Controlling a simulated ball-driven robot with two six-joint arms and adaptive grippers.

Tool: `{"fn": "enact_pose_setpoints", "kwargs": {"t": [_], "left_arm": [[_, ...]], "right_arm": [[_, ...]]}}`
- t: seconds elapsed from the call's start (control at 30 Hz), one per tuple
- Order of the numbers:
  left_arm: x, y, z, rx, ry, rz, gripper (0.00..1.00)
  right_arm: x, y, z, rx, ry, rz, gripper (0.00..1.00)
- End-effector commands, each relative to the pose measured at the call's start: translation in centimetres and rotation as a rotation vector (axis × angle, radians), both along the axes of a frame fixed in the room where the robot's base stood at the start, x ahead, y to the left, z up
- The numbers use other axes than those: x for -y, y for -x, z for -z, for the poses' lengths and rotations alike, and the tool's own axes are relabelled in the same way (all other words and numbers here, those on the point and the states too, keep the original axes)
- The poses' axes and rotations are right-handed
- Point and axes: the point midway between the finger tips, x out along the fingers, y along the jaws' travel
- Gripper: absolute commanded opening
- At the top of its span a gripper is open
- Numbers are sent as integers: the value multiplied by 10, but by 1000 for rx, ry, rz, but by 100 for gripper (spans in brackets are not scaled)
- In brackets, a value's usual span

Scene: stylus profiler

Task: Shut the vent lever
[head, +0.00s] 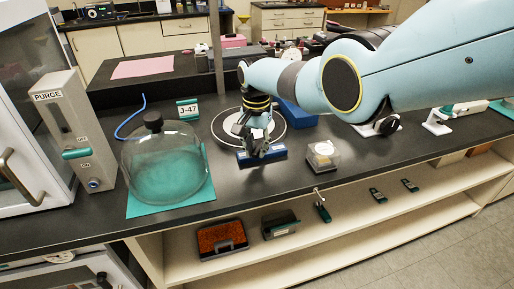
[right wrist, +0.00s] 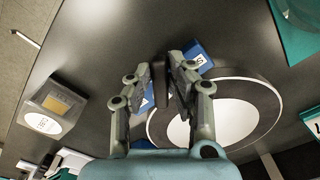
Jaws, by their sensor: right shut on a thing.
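My right gripper (head: 258,150) reaches down over the front of a round white plate with a dark rim (head: 274,121). A low blue block (head: 275,152) lies there at the plate's front edge. In the right wrist view the gripper (right wrist: 161,72) is shut on a dark upright piece (right wrist: 160,68), which looks like the vent lever. White lettering starting with "S" shows on the block (right wrist: 200,57) to one side; the fingers hide its middle, so I cannot read which end the lever points to. My left gripper is out of view.
A glass bell jar (head: 166,165) stands on a teal mat (head: 140,209) at left, beside a PURGE box (head: 66,115). A clear box (head: 322,157) sits right of the gripper. A J-47 sign (head: 187,110) stands behind. The bench front is mostly clear.

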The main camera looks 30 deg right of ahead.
Motion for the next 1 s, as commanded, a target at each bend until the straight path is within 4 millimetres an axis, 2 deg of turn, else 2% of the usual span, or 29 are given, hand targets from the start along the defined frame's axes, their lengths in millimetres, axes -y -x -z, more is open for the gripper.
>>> {"fn": "enact_pose_setpoints", "kwargs": {"t": [0.23,0.27,0.43,0.77,0.87,1.0], "left_arm": [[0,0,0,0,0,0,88],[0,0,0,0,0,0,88],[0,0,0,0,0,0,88],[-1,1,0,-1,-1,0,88],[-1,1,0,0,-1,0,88],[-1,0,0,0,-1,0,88]], "right_arm": [[0,-2,-2,6,0,2,0],[0,-2,-2,6,0,2,19],[0,-1,-1,4,0,1,40],[0,-1,-3,2,0,0,40],[0,-1,-9,4,0,0,40],[0,-1,-28,5,0,-1,40]]}}
